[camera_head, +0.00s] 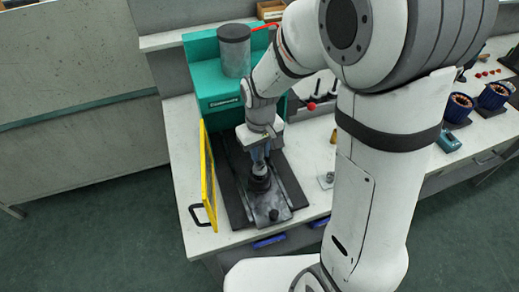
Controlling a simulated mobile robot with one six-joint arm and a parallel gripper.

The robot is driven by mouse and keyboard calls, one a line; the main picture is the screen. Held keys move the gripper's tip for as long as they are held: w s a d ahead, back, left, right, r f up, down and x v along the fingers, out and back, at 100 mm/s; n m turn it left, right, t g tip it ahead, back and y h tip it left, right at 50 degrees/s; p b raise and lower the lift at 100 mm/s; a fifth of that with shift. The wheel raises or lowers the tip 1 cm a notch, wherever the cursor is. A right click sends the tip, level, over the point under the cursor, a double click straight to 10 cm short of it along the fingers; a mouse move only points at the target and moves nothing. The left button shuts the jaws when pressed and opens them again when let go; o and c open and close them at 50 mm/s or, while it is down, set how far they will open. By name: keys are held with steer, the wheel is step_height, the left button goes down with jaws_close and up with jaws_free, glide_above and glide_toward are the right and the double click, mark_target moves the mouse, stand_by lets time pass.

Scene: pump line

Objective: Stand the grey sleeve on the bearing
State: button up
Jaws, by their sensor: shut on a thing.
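My gripper (261,158) points down over the dark fixture of the teal press, its bluish fingers shut. They close on a small grey piece, the sleeve (260,169), which is mostly hidden by the fingers. Directly below is a dark round part (260,184), which looks like the bearing, on a grey metal base plate (268,210). The sleeve and this part line up in the view. I cannot tell whether they touch or a small gap stays between them.
The teal press (215,92) with a grey cylinder (234,50) stands behind the fixture. A yellow-framed guard (209,178) stands open at the left. A red-knobbed lever (311,106) is to the right. Blue-sided round parts (459,108) and a teal device (448,141) lie further right.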

steer(key=shift+f+b, duration=0.8)
steer(key=shift+f, duration=0.3)
steer(key=o, duration=1.1)
steer(key=shift+r, duration=0.15)
steer(key=shift+r+p, duration=2.2)
steer(key=shift+r, duration=0.8)
